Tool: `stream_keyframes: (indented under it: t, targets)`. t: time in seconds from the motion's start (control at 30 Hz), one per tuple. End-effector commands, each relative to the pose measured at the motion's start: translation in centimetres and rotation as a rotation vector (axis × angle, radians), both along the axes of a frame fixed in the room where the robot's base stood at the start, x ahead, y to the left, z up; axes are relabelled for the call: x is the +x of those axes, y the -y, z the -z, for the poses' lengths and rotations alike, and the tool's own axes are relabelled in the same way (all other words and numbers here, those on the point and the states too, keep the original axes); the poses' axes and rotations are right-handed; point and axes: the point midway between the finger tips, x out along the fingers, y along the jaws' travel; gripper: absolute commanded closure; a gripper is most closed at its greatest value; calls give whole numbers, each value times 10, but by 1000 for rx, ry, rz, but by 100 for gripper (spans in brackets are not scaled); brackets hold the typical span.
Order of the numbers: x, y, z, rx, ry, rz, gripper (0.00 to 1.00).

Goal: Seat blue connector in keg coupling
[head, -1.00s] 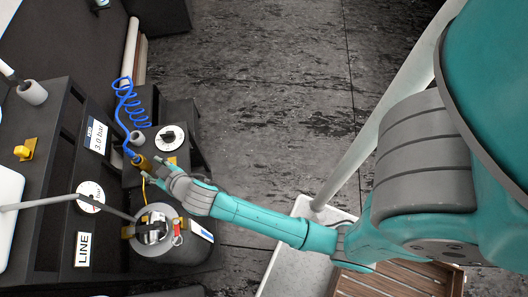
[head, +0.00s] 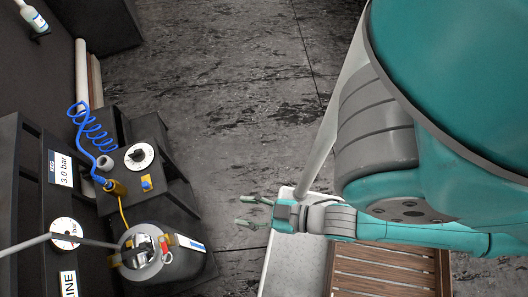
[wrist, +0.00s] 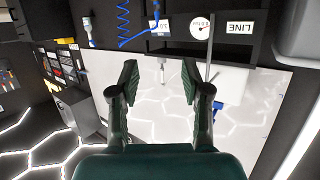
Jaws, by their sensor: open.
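The coiled blue hose (head: 92,130) hangs over the dark stand and runs down to a blue connector end (head: 98,178) at a brass fitting (head: 117,188). The two meet, but I cannot tell how deeply the blue end sits. A yellow line runs from the brass fitting to the keg (head: 180,262), which has a metal coupling (head: 139,249) on top. My gripper (head: 242,212) is open and empty, well to the right of the fitting, above the floor. In the wrist view, my gripper (wrist: 160,70) shows spread fingers; the blue hose (wrist: 124,22) is at upper left.
A grey lever crosses toward the keg top. A slatted wooden crate (head: 385,270) and white platform (head: 295,255) lie below my arm. Floor between stand and gripper is clear.

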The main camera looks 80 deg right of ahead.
Motion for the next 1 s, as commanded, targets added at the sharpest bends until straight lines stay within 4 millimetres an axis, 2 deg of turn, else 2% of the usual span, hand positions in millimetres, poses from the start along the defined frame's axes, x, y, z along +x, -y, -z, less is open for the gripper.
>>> stream_keyframes:
  t: [0.03, 0.1, 0.3, 1.0]
  targets:
    - [-14, 1, -9, 0, -1, 4, 53]
    - [-26, 2, -23, -1, 9, 9, 53]
    - [-44, 4, -44, -2, 25, 20, 53]
    - [-46, 4, -47, -3, 28, 21, 53]
